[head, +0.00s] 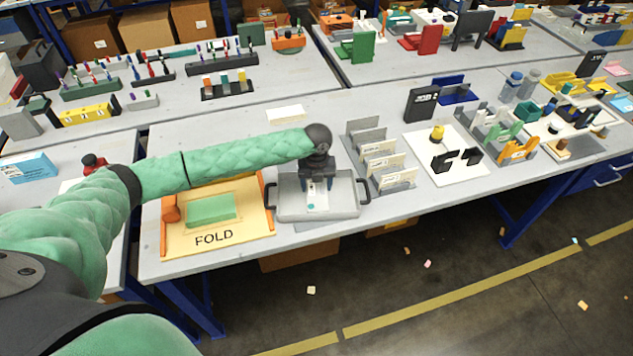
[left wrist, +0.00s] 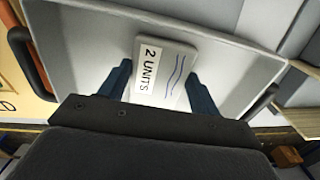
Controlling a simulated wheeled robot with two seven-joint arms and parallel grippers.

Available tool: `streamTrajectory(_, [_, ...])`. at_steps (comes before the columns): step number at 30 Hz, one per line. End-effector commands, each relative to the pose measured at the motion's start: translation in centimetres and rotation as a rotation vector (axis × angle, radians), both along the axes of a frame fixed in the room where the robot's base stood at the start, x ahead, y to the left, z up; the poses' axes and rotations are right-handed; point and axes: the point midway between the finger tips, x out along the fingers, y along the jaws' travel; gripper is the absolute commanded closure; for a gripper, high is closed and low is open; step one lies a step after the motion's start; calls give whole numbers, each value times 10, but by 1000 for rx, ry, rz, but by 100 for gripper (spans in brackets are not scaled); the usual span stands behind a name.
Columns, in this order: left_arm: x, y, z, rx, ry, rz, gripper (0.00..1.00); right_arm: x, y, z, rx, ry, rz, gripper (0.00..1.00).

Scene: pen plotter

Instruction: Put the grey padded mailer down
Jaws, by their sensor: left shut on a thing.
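The grey padded mailer (left wrist: 166,72) shows in the left wrist view with a "2 UNITS" label and blue wavy lines. My left gripper (head: 317,187) is shut on it, with one dark finger on each side. In the head view the mailer (head: 317,203) is partly hidden below the gripper. It is within the outline of a grey tray (head: 345,208) with dark side handles. I cannot tell whether the mailer touches the tray floor. The tray also fills much of the left wrist view (left wrist: 85,45). My right gripper is not in view.
Left of the tray lies a yellow board (head: 245,225) marked "FOLD" with a green block (head: 211,209). Right of it stands a grey rack (head: 392,181) with upright dividers. The table's front edge is close to the tray.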

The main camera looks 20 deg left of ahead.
Motion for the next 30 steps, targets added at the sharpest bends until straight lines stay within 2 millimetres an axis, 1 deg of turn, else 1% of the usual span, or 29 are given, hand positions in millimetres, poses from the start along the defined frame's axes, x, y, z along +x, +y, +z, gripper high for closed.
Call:
streamTrajectory(13, [0, 0, -6, -1, 0, 0, 58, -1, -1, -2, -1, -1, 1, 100])
streamTrajectory(14, [0, 0, -5, -1, -1, 0, 33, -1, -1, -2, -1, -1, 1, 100])
streamTrajectory(15, [0, 0, -5, -1, -1, 0, 25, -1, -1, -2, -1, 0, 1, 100])
streamTrajectory(17, [0, 0, -5, -1, 0, 0, 15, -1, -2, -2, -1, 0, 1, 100])
streamTrajectory(26, [0, 0, -4, -1, -1, 0, 15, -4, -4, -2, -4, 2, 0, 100])
streamTrajectory(30, [1, 0, 4, -1, -1, 0, 15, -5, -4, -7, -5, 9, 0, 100])
